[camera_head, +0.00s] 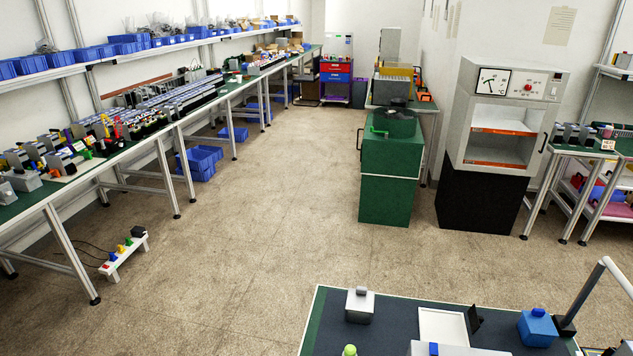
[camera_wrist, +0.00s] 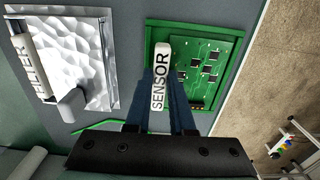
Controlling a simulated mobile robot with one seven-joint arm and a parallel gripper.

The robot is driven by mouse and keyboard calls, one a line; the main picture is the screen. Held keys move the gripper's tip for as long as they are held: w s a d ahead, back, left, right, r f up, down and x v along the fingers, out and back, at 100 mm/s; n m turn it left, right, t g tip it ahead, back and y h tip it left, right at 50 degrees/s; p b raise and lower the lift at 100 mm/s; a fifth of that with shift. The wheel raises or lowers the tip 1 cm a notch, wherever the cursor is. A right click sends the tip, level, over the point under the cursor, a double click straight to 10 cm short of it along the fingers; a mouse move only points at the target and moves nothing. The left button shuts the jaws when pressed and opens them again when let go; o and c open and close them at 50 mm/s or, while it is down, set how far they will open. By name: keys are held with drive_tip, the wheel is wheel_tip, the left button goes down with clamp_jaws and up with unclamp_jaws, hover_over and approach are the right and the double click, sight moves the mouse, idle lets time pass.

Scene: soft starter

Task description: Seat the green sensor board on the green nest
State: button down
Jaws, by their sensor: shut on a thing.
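In the wrist view my gripper (camera_wrist: 166,92) is shut on the upright white grip labelled SENSOR (camera_wrist: 161,72). The green sensor board (camera_wrist: 212,62), with dark chips, lies beside that grip, to the right of my fingertips. A brighter green border (camera_wrist: 151,38) shows along the board's left and top sides; it looks like the green nest's rim. I cannot tell whether the board rests in it or hangs just above it. My fingers hide the board's lower left part. Neither the board nor my gripper shows in the head view.
A silver, crinkled filter piece (camera_wrist: 78,62) with a FILTER grip (camera_wrist: 36,68) lies left of the board. The near bench (camera_head: 393,318) holds a grey block (camera_head: 360,306), a white frame (camera_head: 443,324) and a blue block (camera_head: 537,328). Open floor (camera_head: 262,215) lies beyond.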

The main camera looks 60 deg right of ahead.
drive_tip(key=shift+f, duration=0.4)
drive_tip(key=c, duration=0.7)
unclamp_jaws()
drive_tip(key=shift+r, duration=0.1)
wheel_tip(320, 180, up, 13)
drive_tip(key=b, duration=0.1)
